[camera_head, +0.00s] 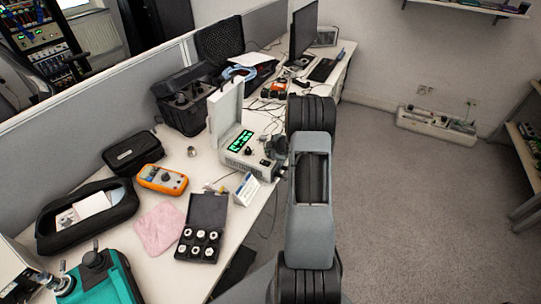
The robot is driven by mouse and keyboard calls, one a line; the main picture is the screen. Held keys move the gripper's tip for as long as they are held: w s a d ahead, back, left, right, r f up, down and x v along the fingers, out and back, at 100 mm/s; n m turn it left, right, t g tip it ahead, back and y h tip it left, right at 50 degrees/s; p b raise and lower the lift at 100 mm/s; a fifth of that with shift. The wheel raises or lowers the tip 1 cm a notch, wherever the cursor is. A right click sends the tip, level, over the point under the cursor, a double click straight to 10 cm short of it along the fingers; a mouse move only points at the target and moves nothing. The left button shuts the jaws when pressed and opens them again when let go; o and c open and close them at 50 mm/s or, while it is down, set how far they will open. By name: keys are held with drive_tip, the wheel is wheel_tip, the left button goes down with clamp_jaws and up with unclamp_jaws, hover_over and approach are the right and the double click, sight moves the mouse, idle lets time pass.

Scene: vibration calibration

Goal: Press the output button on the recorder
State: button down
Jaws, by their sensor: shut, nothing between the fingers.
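The recorder (243,157) looks to be the pale box with a raised white lid (226,105) and a lit green display, on the white desk (205,165). It stands left of my arm. My gripper (267,163) is small and dark in this view, at the right end of the recorder, close to its front side. It looks shut and empty. I cannot tell whether it touches the recorder. The output button is too small to make out, and my gripper and arm hide part of the recorder's right side.
A small white sign (246,188) stands in front of the recorder. An orange meter (162,180), a pink cloth (159,228) and a black case of round parts (203,228) lie nearer. A black case (185,98) stands behind. The floor (410,210) at right is clear.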

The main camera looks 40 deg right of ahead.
drive_tip(key=shift+f, duration=0.35)
drive_tip(key=shift+r, duration=0.15)
drive_tip(key=shift+r+p, duration=0.35)
drive_tip(key=shift+p, duration=0.2)
wheel_tip(320, 180, up, 6)
drive_tip(key=p, duration=0.6)
idle(0.6)
